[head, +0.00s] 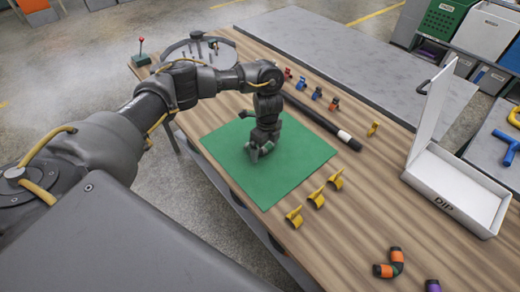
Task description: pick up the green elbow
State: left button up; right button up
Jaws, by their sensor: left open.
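My left arm reaches in from the left. My left gripper (258,152) points down over the green mat (300,160) on the wooden table. It is open, and I see nothing between its fingers, though they are small and dark here. I cannot make out a green elbow for certain. A dark elbow with orange ends (397,256) lies near the front right of the table, well apart from the gripper. A small dark and purple piece (432,286) is cut off at the bottom edge. The arm and gripper hide part of the mat. My right gripper is not in view.
Yellow clips (294,217) stand right of the mat. A black hose (312,118) with a white band lies behind it, near several small coloured fittings (317,93). An open white box (450,205) stands at the right. A round grey tray (190,50) is at the far left.

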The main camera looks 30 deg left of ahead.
pick_arm(q)
jog(key=c, duration=1)
jog(key=shift+c, duration=0.3)
jog(key=shift+r, duration=0.1)
jog(key=shift+r, duration=0.9)
jog(key=s+d+r, duration=0.8)
jog(key=s+r, duration=0.3)
jog(key=shift+d, duration=0.4)
